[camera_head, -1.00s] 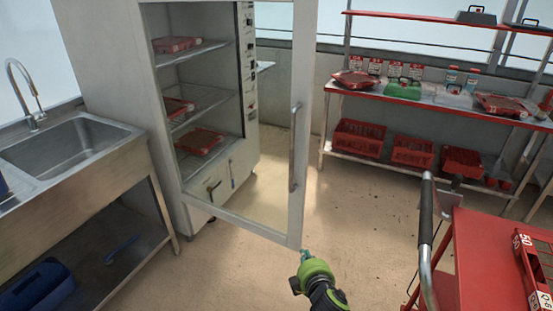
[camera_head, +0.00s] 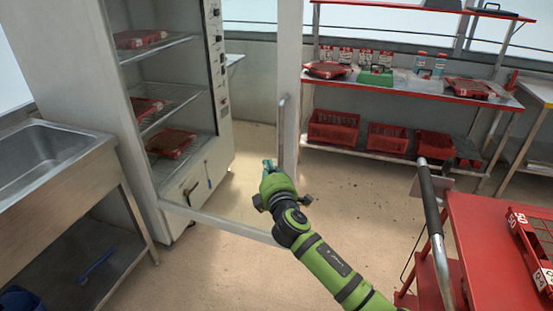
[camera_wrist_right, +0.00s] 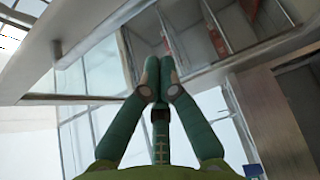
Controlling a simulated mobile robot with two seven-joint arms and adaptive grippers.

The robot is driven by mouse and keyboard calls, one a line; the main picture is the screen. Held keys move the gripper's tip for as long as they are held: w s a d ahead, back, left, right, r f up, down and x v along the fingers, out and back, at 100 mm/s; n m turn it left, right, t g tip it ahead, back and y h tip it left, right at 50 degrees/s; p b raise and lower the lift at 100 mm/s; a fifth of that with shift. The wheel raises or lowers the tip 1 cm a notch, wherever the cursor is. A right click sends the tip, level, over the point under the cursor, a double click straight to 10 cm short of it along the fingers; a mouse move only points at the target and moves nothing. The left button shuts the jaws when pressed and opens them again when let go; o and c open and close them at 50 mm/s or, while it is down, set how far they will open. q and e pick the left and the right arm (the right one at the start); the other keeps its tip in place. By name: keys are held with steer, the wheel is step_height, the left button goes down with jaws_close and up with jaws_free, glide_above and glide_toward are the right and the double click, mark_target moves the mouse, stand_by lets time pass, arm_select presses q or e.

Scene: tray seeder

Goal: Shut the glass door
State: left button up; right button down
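The glass door (camera_head: 291,60) is attached to the tall white cabinet (camera_head: 82,88) and stands wide open. Its white frame surrounds a clear pane, and a vertical metal handle (camera_head: 283,140) is on the stile. My right gripper (camera_head: 267,164) is in front of the door, just left of the handle's lower end in the head view. Whether it touches the door cannot be told. In the right wrist view its two green fingers (camera_wrist_right: 158,82) meet at the tips with nothing visible between them. My left gripper is not in view.
Red trays (camera_head: 171,143) lie on the cabinet's shelves. A steel sink bench (camera_head: 60,185) stands at left. A red cart (camera_head: 490,240) with a black-gripped handle is at right. A shelf rack (camera_head: 400,90) with red crates stands behind. The floor between is clear.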

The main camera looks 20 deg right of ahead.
steer(key=shift+w+d, duration=1.5)
steer(key=shift+w, duration=0.1)
steer(key=shift+w, duration=0.1)
